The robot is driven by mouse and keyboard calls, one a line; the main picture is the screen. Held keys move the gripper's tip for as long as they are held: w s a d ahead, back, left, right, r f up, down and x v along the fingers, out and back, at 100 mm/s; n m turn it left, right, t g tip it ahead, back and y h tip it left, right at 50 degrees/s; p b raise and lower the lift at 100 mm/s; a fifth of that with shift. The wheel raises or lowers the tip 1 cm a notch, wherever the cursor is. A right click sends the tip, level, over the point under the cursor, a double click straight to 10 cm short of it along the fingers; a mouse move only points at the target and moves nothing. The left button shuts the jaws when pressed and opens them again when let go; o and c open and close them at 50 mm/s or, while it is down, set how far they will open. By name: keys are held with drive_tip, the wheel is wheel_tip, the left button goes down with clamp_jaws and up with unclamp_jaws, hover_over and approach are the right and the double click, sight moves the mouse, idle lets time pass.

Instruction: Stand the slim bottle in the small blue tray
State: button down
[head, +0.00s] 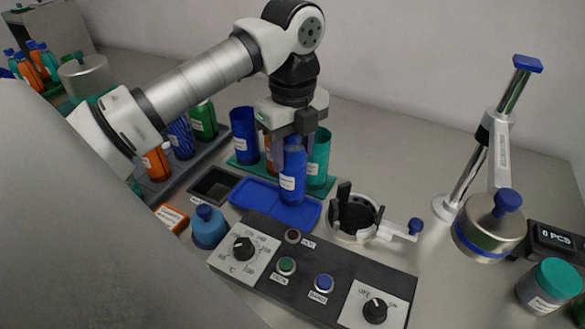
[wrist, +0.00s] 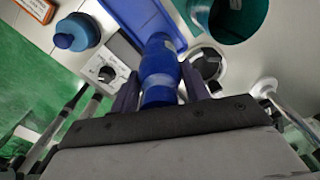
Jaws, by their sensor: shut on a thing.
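The slim blue bottle (head: 291,178) has a white label and stands upright in my gripper (head: 290,142). My gripper is shut around its upper part. In the head view the bottle's lower end is over the small blue tray (head: 254,196), toward its right side. I cannot tell whether its base touches the tray floor. In the wrist view the bottle (wrist: 158,72) sits between the two fingers (wrist: 160,90), with the tray (wrist: 140,15) beyond it.
A ring-shaped holder (head: 355,218) stands right of the tray. A control panel (head: 310,268) lies in front. A teal cup (head: 320,158) and a blue cup (head: 244,135) stand behind. A dark square bin (head: 214,185) and a blue-capped jar (head: 208,228) are at left. A lever press (head: 484,160) stands at right.

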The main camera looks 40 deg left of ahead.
sight(292, 168)
drive_tip(key=shift+f+b, duration=1.15)
drive_tip(key=shift+f, duration=1.05)
drive_tip(key=c, duration=0.7)
unclamp_jaws()
wheel_tip(292, 168, up, 12)
drive_tip(key=p, duration=0.7)
drive_tip(key=shift+s, duration=0.1)
